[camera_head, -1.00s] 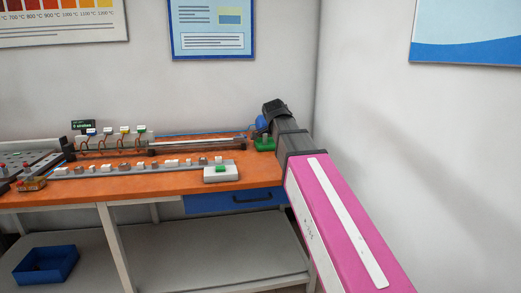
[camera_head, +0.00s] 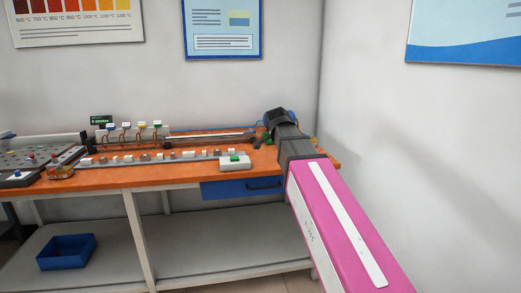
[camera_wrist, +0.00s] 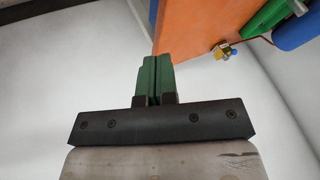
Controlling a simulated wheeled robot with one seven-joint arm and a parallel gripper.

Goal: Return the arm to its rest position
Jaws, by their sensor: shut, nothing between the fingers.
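My arm (camera_head: 335,225), pink with a white stripe, reaches from the lower right up to the right end of the orange bench in the head view. Its dark wrist end (camera_head: 278,117) shows there, but the fingertips cannot be made out. In the wrist view my gripper (camera_wrist: 151,62) has two green fingers pressed together with nothing between them. The fingertips point past the left edge of the orange bench top (camera_wrist: 195,25), with grey wall behind.
The bench top (camera_head: 95,178) carries a row of small pieces and a white box with a green button (camera_head: 235,161). In the wrist view a brass fitting (camera_wrist: 222,50), green block (camera_wrist: 264,17) and blue cylinder (camera_wrist: 297,24) lie right of the fingers. A blue bin (camera_head: 66,252) sits below.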

